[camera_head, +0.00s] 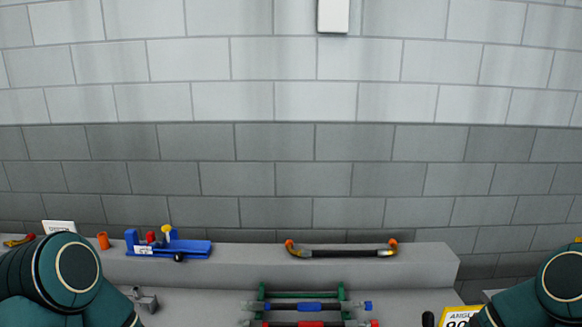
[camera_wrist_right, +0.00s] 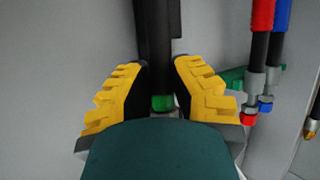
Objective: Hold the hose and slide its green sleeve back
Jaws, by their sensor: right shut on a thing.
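In the right wrist view a dark hose (camera_wrist_right: 158,45) runs down between the yellow fingers of my right gripper (camera_wrist_right: 157,72), which is shut on it. A short green band (camera_wrist_right: 162,103), likely part of the green sleeve, shows on the hose between the fingers, close to the palm. The rest of the sleeve and the hose's lower end are hidden by my gripper. In the head view only my arm links show at the lower left and lower right; my left gripper is out of sight, and so is the held hose.
A green rack (camera_head: 342,291) holds a hose with a blue sleeve (camera_head: 310,308) and one with a red sleeve (camera_head: 309,323). Behind, on a grey ledge (camera_head: 425,262), lie a black hose with orange ends (camera_head: 340,253) and a blue fixture (camera_head: 187,247). A yellow sign (camera_head: 459,314) stands at right.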

